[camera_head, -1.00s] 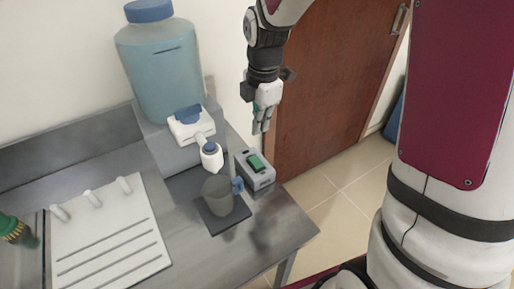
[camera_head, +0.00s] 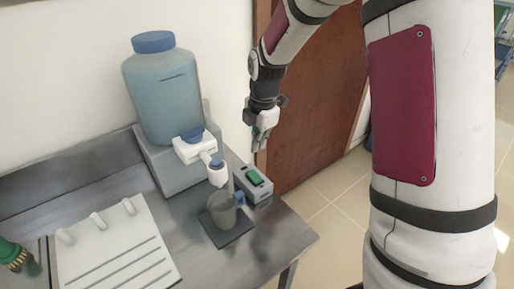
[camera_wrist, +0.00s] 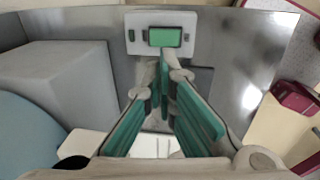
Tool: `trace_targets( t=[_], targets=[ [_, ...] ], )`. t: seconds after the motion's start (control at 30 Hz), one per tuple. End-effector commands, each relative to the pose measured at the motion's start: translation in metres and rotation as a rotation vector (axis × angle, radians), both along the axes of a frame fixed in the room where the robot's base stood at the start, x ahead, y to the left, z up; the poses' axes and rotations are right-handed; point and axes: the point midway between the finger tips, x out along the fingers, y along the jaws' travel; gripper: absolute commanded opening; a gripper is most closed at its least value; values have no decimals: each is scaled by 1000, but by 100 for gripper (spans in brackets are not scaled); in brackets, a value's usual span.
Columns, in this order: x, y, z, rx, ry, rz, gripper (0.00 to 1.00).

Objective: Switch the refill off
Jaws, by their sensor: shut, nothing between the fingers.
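A small grey switch box (camera_head: 262,191) with a green rocker (camera_head: 254,177) stands on the metal bench beside the water dispenser. In the wrist view the box (camera_wrist: 132,48) and its lit-looking green rocker (camera_wrist: 164,37) show just beyond my fingertips. A large blue water bottle (camera_head: 162,95) sits on the dispenser, whose white tap (camera_head: 216,176) is over a grey beaker (camera_head: 221,212).
The beaker with its blue handle stands on a dark pad (camera_head: 231,237) close to the box. A brown door (camera_head: 320,95) is behind the bench's right end.

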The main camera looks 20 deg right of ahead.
Motion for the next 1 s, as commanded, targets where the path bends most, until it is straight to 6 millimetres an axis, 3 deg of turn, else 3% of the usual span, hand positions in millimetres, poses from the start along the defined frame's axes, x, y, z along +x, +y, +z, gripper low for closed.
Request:
trace_targets(
  t=[0.3,0.5,0.73,1.0],
  targets=[
    [7,3,-63,-1,5,1,0],
    [11,4,-95,0,4,1,0],
    [15,5,-114,0,1,1,0],
    [16,5,-118,0,0,-1,0]
  ],
)
